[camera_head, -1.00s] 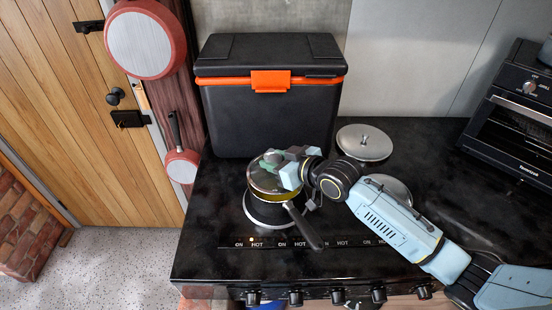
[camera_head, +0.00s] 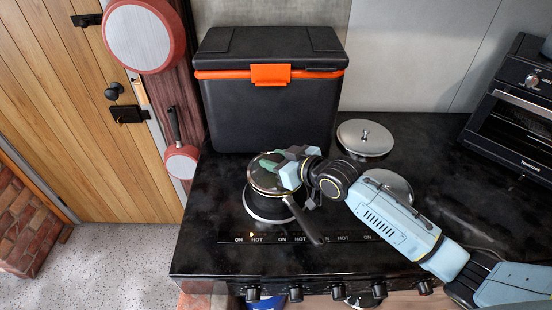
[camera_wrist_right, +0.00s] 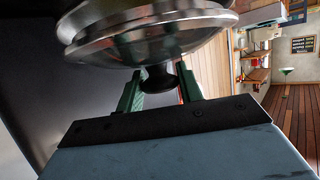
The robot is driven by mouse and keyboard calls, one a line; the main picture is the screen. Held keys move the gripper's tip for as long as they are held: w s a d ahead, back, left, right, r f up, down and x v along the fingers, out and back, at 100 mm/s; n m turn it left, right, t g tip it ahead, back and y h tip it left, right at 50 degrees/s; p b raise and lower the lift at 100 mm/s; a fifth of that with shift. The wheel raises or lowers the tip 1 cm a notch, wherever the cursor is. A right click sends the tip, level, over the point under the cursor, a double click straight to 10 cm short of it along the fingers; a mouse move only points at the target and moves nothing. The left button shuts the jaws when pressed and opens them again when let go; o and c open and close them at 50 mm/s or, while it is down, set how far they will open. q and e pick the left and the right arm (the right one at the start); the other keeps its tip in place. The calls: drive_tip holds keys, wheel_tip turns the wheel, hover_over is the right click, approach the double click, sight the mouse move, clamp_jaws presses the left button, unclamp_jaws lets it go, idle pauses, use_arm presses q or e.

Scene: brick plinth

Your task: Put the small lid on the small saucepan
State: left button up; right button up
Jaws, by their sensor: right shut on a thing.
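The small saucepan (camera_head: 267,207) is dark with a black handle (camera_head: 305,222) pointing to the lower right. It stands on the left front of the black stove top. The small lid (camera_head: 258,178) is shiny and domed and lies over the pan's mouth, roughly level. I cannot tell whether it rests fully on the rim. My right gripper (camera_head: 277,165) is shut on the lid's knob from above and the right. In the right wrist view the dark knob (camera_wrist_right: 157,82) sits between my green fingers, below the shiny lid (camera_wrist_right: 150,42). My left gripper is out of view.
A black cooler box (camera_head: 268,115) with an orange latch stands behind the pan. A larger pot with a steel lid (camera_head: 365,140) stands behind my right arm, and another lid (camera_head: 390,185) is partly hidden by it. An oven (camera_head: 515,120) is at the right.

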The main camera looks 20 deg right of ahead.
drive_tip(key=shift+f, duration=0.55)
drive_tip(key=o, duration=1.2)
drive_tip(key=shift+s, duration=0.1)
drive_tip(key=v, duration=1.3)
drive_tip(key=shift+s, duration=0.1)
